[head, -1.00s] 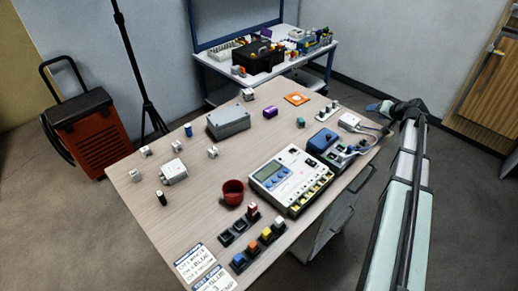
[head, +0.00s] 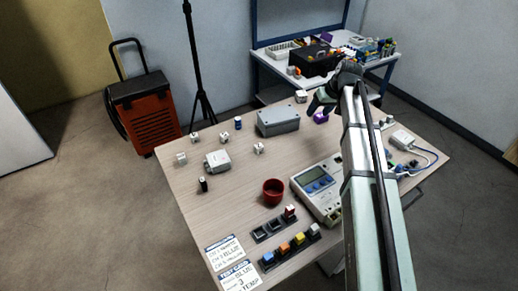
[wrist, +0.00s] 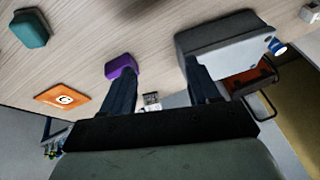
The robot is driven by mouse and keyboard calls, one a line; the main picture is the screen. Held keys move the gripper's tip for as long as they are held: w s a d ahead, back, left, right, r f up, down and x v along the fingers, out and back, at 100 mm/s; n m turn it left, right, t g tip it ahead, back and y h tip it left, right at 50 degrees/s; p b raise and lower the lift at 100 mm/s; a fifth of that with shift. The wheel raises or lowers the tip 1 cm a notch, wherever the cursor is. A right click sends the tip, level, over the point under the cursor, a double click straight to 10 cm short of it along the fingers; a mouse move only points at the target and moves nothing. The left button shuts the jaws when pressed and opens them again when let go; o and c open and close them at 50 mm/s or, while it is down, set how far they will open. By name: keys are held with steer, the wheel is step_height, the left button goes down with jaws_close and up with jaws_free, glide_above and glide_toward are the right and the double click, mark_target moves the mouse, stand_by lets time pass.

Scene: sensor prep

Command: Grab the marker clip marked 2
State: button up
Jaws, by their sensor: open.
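Several small white marker clips are on the table; their numbers are too small to read, so I cannot tell which is marked 2. One clip (head: 301,96) is at the table's back edge, close to my gripper (head: 316,108). In the wrist view a white clip (wrist: 151,101) with a dark mark shows between the fingers of my gripper (wrist: 158,72), beyond them and not touched. My gripper is open and empty. Other clips stand further left: one (head: 181,158), one (head: 194,136), one (head: 224,136) and one (head: 258,148).
A grey box (head: 278,122) and a purple block (head: 321,118) flank my gripper; in the wrist view the block (wrist: 121,65) is by the left finger, the box (wrist: 225,38) by the right. An orange pad (wrist: 62,98) lies left. A red cup (head: 273,191) stands nearer the front.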

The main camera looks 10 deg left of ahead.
steer(key=s+a+r+n+g+h, duration=0.2)
steer(key=s+a, duration=0.5)
steer(key=a, duration=0.5)
step_height(320, 180, up, 3)
steer(key=n+h, duration=0.2)
glide_above(259, 146)
steer(key=f, duration=0.8)
steer(key=shift+w+a+f, duration=0.2)
steer(key=shift+a+f, duration=0.1)
steer(key=shift+f, duration=0.1)
steer(key=shift+s+d+f, duration=0.1)
steer(key=shift+d+f, duration=0.05)
steer(key=shift+f, duration=1.2)
steer(key=shift+s+d+f, duration=0.1)
steer(key=shift+f, duration=1.2)
steer(key=c, duration=1)
